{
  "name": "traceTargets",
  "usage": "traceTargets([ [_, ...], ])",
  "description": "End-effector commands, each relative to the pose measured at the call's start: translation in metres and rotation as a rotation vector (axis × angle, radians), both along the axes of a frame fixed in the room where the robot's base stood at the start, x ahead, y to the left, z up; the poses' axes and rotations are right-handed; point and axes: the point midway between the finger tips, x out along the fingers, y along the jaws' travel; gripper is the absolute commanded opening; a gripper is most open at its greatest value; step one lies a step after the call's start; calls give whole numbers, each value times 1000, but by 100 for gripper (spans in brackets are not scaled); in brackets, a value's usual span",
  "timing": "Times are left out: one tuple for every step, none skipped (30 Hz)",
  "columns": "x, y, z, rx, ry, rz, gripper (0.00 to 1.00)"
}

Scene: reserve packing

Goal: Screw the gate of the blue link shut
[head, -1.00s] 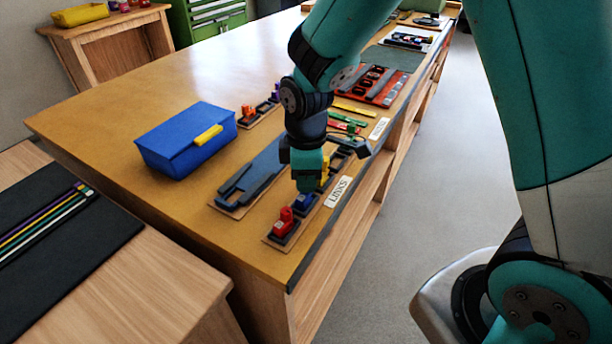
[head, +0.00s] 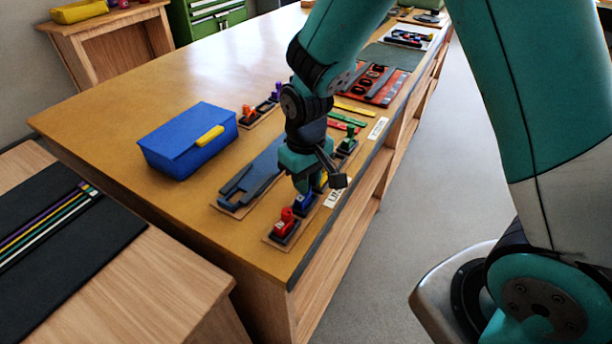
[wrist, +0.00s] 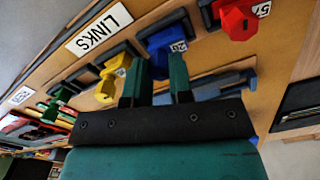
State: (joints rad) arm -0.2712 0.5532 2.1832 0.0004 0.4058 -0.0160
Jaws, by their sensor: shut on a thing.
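The blue link (head: 305,203) sits in a dark holder near the bench's front edge, between a red link (head: 286,220) and a yellow one. My gripper (head: 303,187) reaches down onto the blue link from above. In the wrist view my two green fingers (wrist: 157,78) stand either side of the blue gate piece (wrist: 168,42), shut on it. A small white number tag shows on the blue piece. The fingers partly hide the gate, and I cannot tell how far it is screwed.
In the wrist view, the red link (wrist: 236,18) and yellow link (wrist: 112,78) stand close on either side. A "LINKS" label (wrist: 98,30) lies in front. A blue box (head: 187,140) stands further back. Bare bench lies left of it.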

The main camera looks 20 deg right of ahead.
Motion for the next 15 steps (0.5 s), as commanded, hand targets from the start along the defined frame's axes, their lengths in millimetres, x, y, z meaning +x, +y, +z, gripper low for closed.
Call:
traceTargets([
  [0,0,2,0,1,-78,0],
  [0,0,2,0,1,-128,0],
  [0,0,1,0,1,-190,0],
  [0,0,1,0,1,-231,0],
  [0,0,1,0,1,-267,0],
  [0,0,0,0,1,-304,0],
  [0,0,0,0,1,-326,0],
  [0,0,0,0,0,-343,0],
  [0,0,0,0,0,-354,0],
  [0,0,0,0,0,-359,0],
  [0,0,-1,0,0,-361,0],
  [0,0,-1,0,0,-360,0],
  [0,0,-1,0,0,-360,0],
  [0,0,-1,0,0,-359,0],
  [0,0,-1,0,0,-359,0],
])
